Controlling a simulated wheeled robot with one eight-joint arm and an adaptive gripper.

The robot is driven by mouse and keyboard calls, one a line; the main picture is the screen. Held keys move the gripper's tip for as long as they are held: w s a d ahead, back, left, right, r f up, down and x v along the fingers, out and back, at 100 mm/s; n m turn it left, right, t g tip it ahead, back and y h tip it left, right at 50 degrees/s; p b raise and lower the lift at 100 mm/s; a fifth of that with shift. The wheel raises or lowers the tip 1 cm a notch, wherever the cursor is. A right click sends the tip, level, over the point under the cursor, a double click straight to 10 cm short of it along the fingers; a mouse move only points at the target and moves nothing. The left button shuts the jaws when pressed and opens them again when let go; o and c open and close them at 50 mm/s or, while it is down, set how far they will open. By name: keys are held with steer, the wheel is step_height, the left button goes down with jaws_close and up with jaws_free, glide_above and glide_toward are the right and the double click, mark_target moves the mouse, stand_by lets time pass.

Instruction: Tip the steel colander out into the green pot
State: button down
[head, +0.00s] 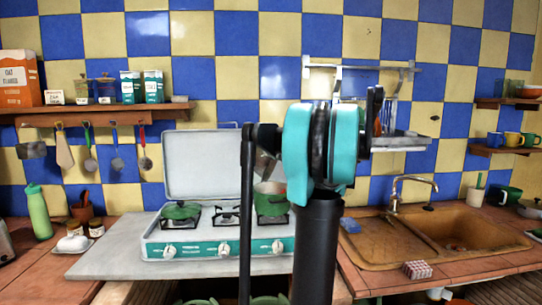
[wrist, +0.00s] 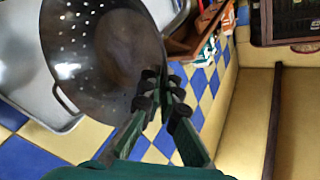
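The steel colander (wrist: 100,50), a dark metal bowl with small holes, fills the upper left of the wrist view. My gripper (wrist: 163,82) has its fingertips close together at the colander's right edge and appears shut on its rim. The colander looks tilted, and I see nothing clearly inside it. In the head view a green pot (head: 271,205) stands on the right of the stove, partly hidden by my arm. A lower green pan (head: 180,211) stands on the left burner. My gripper and most of the colander are hidden behind my arm in the head view.
The white and teal stove (head: 215,246) has its lid (head: 203,160) raised behind the burners. A sink (head: 465,230) with a tap lies to the right. A light green bottle (head: 39,212) stands at the left. The grey worktop (head: 110,248) left of the stove is clear.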

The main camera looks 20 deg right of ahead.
stand_by(0.3)
steer(key=shift+r, duration=2)
steer(key=shift+s, duration=0.1)
